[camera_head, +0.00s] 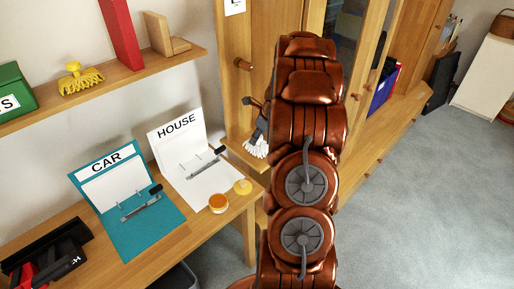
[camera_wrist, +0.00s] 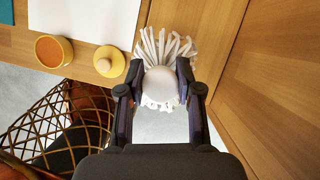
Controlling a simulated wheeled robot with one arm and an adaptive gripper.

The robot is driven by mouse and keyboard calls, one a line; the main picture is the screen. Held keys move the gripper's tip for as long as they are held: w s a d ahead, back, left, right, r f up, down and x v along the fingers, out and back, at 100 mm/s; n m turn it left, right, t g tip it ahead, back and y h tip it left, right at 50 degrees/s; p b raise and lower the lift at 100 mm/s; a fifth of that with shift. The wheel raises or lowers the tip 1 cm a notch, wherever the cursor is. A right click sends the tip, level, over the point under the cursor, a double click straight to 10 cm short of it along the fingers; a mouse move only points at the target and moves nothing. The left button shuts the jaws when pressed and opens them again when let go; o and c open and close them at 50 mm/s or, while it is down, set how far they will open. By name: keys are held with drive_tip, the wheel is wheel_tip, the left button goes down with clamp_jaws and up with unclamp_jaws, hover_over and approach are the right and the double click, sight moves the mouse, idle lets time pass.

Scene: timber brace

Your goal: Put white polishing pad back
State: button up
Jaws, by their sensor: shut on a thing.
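The white polishing pad (camera_wrist: 161,88) has a round white body with a fringe of white strands. In the wrist view it sits between the two dark fingers of my gripper (camera_wrist: 160,72), which is shut on it. In the head view my gripper (camera_head: 262,125) points down beside the wooden cabinet, and the pad's white strands (camera_head: 256,148) show below it, close to the right end of the desk. My arm hides part of this area. I cannot tell whether the pad touches the wood.
An open orange jar (camera_head: 218,203) and its yellow lid (camera_head: 243,186) stand by the HOUSE binder (camera_head: 188,160). The teal CAR binder (camera_head: 127,205) lies left. The wall shelf (camera_head: 130,78) holds a green box and a yellow brush-like thing. A cabinet panel (camera_wrist: 275,95) rises close on the right.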

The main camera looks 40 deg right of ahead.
sight(259, 144)
drive_tip(key=shift+d+f, duration=0.1)
drive_tip(key=shift+f, duration=0.8)
drive_tip(key=shift+f+p, duration=0.55)
drive_tip(key=shift+f, duration=1.35)
drive_tip(key=o, duration=1)
